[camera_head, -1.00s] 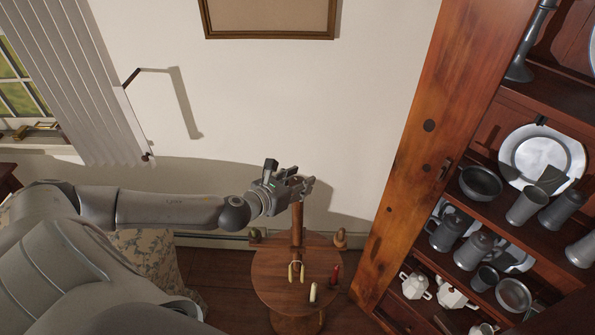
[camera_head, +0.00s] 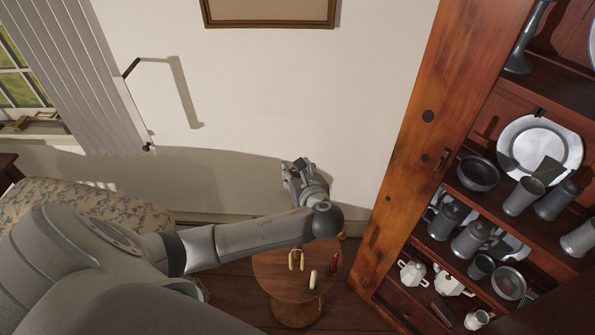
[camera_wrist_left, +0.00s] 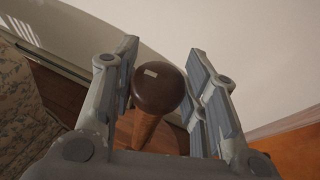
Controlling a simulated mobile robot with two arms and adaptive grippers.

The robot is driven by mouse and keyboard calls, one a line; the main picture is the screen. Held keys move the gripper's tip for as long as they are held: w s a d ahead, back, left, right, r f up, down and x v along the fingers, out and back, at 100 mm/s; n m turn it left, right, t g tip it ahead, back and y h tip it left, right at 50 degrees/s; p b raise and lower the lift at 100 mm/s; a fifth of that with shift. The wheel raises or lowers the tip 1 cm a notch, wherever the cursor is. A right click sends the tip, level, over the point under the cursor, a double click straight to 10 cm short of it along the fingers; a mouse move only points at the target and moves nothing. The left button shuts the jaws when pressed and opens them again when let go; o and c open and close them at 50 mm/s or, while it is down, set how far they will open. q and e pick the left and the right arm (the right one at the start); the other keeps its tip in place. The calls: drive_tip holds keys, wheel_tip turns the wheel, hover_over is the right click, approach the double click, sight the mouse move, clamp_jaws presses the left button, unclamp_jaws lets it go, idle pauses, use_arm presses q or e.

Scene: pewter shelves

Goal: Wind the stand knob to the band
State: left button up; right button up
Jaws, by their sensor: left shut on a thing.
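The stand knob (camera_wrist_left: 158,90) shows in the left wrist view as a dark brown rounded top with a small pale mark, on a lighter brown wooden post (camera_wrist_left: 144,130). My left gripper (camera_head: 304,175) is shut on the knob, with one finger on each side of it. In the head view the gripper and forearm hide the knob and the post. The small round wooden table (camera_head: 272,277) stands below. I cannot make out the band in either current view. My right gripper is not in view.
On the table are a pale forked piece (camera_head: 296,259), a pale peg (camera_head: 313,280) and a red piece (camera_head: 333,262). A wooden cabinet (camera_head: 415,135) with pewter stands close on the right. The wall is behind, and a patterned seat (camera_head: 90,205) is on the left.

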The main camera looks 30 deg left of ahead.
use_arm(q)
drive_tip(key=n+g+y, duration=0.1)
drive_tip(key=n+g, duration=0.1)
drive_tip(key=n+g+y, duration=0.1)
drive_tip(key=n+g, duration=0.2)
drive_tip(key=shift+y, duration=0.4)
drive_tip(key=shift+n+g, duration=0.3)
drive_tip(key=shift+g, duration=0.1)
drive_tip(key=o, duration=1)
drive_tip(key=shift+o, duration=0.2)
drive_tip(key=shift+d, duration=0.1)
drive_tip(key=v, duration=1.1)
drive_tip(key=shift+d, duration=0.35)
drive_tip(key=shift+s+r, duration=0.1)
